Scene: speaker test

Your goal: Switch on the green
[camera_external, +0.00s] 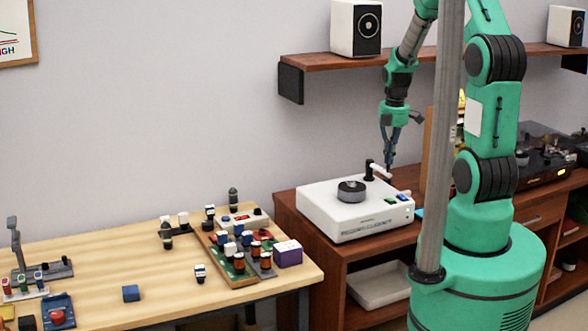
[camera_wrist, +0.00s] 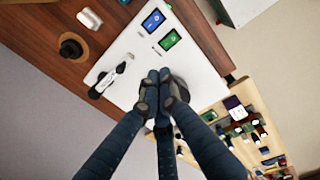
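A white box-shaped device (camera_external: 335,215) stands on the brown cabinet, with a dark round knob (camera_external: 351,190) on top. A green button (camera_wrist: 170,40) and a blue button (camera_wrist: 153,20) sit side by side near one edge of its top. The pair of buttons also shows in the external view, right of the knob. My gripper (camera_external: 389,166) points down above the device's rear right part, near a black post with a white lever (camera_external: 377,170). In the wrist view my fingertips (camera_wrist: 160,84) are together, apart from the buttons, and partly hide the knob. Nothing shows between them.
A wooden table (camera_external: 110,250) at the left holds several small switches, blocks and a purple-and-white cube (camera_external: 288,253). A shelf (camera_external: 340,62) with speakers (camera_external: 356,27) hangs above. A turntable-like unit (camera_external: 540,150) stands on the cabinet at the right.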

